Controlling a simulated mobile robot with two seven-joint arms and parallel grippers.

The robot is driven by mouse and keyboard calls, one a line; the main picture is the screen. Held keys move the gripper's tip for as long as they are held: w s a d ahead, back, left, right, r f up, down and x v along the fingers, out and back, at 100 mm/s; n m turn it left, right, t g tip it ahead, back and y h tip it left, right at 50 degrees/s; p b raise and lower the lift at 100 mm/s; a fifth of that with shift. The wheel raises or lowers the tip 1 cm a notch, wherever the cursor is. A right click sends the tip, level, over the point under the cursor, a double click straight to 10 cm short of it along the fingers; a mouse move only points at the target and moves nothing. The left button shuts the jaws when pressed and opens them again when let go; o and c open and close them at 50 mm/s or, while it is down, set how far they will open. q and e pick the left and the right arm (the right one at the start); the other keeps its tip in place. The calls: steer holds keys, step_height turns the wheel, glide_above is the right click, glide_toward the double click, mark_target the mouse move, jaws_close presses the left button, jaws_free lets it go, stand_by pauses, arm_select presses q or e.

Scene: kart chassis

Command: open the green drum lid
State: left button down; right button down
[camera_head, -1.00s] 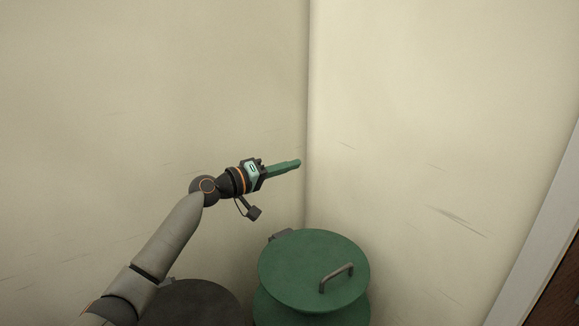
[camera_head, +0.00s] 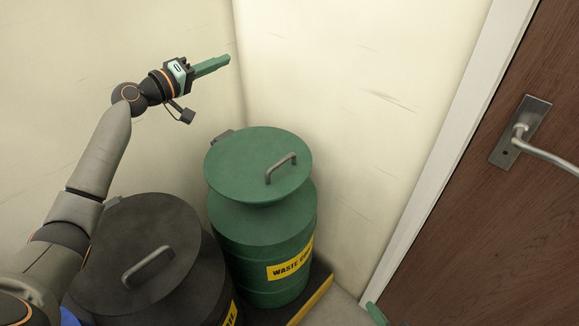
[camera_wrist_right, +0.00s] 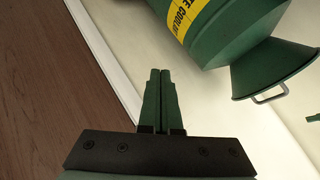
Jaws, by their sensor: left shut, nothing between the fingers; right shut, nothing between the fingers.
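The green drum (camera_head: 245,247) with a yellow waste label stands in the wall corner. Its round green lid (camera_head: 235,165) carries a grey bar handle (camera_head: 282,167) and a hinge at the back left. A narrower section shows beneath the lid; I cannot tell whether the lid is raised. My left gripper (camera_head: 220,63) is shut and empty, above the lid and apart from it. In the right wrist view my right gripper (camera_wrist_right: 160,78) is shut and empty. The drum (camera_wrist_right: 222,25), lid (camera_wrist_right: 282,68) and handle (camera_wrist_right: 270,96) show there to its right, apart from it.
A black drum (camera_head: 195,300) with a grey-handled lid (camera_head: 178,225) stands left of the green one, under my left arm. A yellow-edged base (camera_head: 318,296) lies below. A brown door (camera_head: 470,230) with a lever handle (camera_head: 545,150) is at right. Walls close in behind.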

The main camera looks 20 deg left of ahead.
steer(key=w+a+r+m+y, duration=0.2)
steer(key=w+a+r+m, duration=0.2)
steer(key=w+a+m, duration=0.15)
steer(key=m+g+y, duration=0.4)
steer(key=m+y, duration=0.1)
steer(key=m, duration=0.9)
glide_toward(291, 181)
step_height(291, 181, up, 3)
steer(key=shift+x, duration=4.95)
steer(key=shift+a+r, duration=0.1)
steer(key=shift+r, duration=0.8)
steer(key=shift+n, duration=0.25)
arm_select(q)
steer(key=c, duration=1.6)
jaws_free()
